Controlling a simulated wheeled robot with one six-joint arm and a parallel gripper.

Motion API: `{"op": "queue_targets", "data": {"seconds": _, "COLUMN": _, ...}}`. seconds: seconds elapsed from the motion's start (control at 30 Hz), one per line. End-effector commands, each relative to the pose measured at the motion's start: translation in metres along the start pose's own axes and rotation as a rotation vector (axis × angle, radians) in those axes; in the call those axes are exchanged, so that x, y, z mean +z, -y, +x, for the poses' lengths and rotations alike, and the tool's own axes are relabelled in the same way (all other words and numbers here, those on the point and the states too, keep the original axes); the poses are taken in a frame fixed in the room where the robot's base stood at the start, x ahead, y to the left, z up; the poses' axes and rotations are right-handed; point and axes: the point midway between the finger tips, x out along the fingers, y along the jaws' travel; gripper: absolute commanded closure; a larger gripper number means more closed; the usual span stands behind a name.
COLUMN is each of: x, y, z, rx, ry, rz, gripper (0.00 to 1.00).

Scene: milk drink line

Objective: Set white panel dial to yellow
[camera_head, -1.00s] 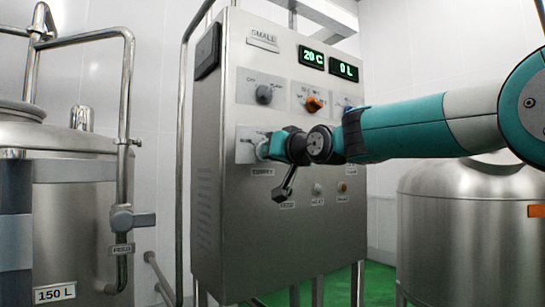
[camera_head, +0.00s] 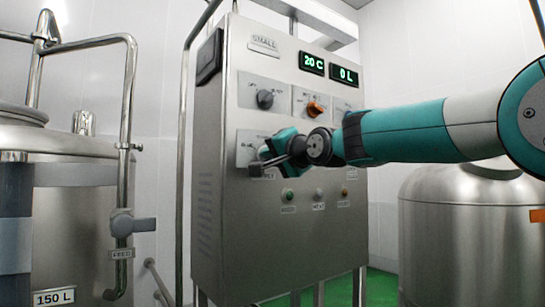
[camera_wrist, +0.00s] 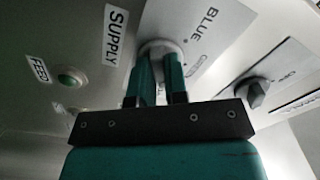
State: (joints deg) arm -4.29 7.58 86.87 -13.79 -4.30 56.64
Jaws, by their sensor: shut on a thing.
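The word BLUE is readable on the plate (camera_wrist: 205,40); a smaller label beside the dial is too blurred to read. No yellow mark can be made out, and the dial's pointer is hidden. In the head view my gripper (camera_head: 266,150) is at the lower left plate (camera_head: 246,140) of the steel panel and covers the dial.
Above are a black knob (camera_head: 265,99) and an orange knob (camera_head: 314,109), under displays (camera_head: 328,68) reading 20 C and 0 L. Below are a green button (camera_head: 288,196) and two others. Steel tanks (camera_head: 440,220) stand on both sides; a pipe (camera_head: 127,140) rises at left.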

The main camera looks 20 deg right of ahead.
Motion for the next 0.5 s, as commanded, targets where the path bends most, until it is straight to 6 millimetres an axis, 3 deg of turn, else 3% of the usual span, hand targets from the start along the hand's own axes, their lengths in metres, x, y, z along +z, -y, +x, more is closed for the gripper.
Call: {"op": "queue_targets", "data": {"seconds": 0.5, "x": -0.0016, "y": 0.0003, "z": -0.0002, "rx": 0.000, "ry": -0.004, "rz": 0.058, "gripper": 1.00}}
